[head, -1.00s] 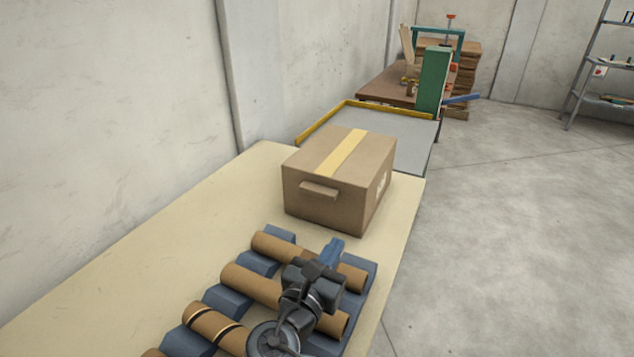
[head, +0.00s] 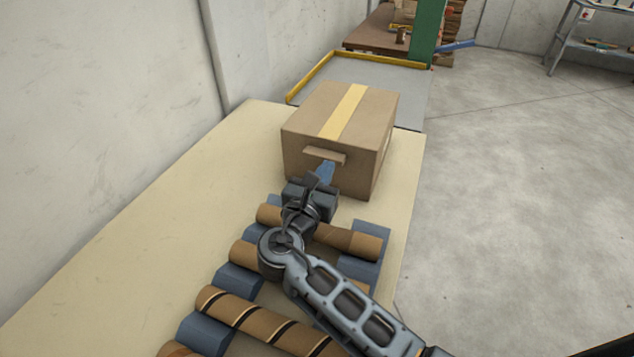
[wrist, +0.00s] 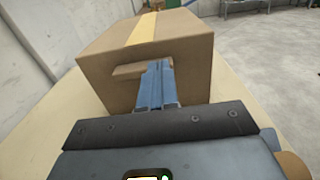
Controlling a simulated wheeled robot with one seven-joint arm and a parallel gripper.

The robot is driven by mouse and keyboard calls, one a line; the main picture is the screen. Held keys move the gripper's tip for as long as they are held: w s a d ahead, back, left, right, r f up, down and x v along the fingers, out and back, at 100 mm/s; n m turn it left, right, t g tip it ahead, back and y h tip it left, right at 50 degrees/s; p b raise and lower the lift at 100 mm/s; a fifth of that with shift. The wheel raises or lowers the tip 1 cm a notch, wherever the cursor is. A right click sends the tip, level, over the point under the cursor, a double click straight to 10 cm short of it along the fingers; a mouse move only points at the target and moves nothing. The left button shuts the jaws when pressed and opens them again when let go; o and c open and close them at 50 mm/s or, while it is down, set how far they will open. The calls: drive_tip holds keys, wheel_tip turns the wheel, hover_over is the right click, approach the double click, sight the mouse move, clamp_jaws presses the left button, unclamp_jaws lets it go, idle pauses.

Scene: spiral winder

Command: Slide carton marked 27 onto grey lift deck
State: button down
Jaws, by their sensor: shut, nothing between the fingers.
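A brown cardboard carton (head: 335,128) with a yellow tape strip sits on the cream table (head: 150,215), near its far end. No number can be read on its visible faces; a pale label edge shows on its right side. My gripper (head: 325,172) is shut and empty, with its blue fingers at the carton's near face, just below the handle flap. In the wrist view the fingers (wrist: 156,85) point at that face beside the flap; I cannot tell if they touch. The grey deck (head: 365,82) with yellow edge rails lies beyond the carton, which partly hides it.
Several brown tubes (head: 262,328) rest on blue cradles (head: 205,335) on the near part of the table, under my arm. A wall stands close on the left. A brown bench (head: 375,32) and green post (head: 427,35) are beyond the deck. Open floor lies right.

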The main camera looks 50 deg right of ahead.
sight(341, 146)
drive_tip(key=x, duration=0.6)
drive_tip(key=shift+w+d+p, duration=0.1)
drive_tip(key=shift+d+p, duration=0.25)
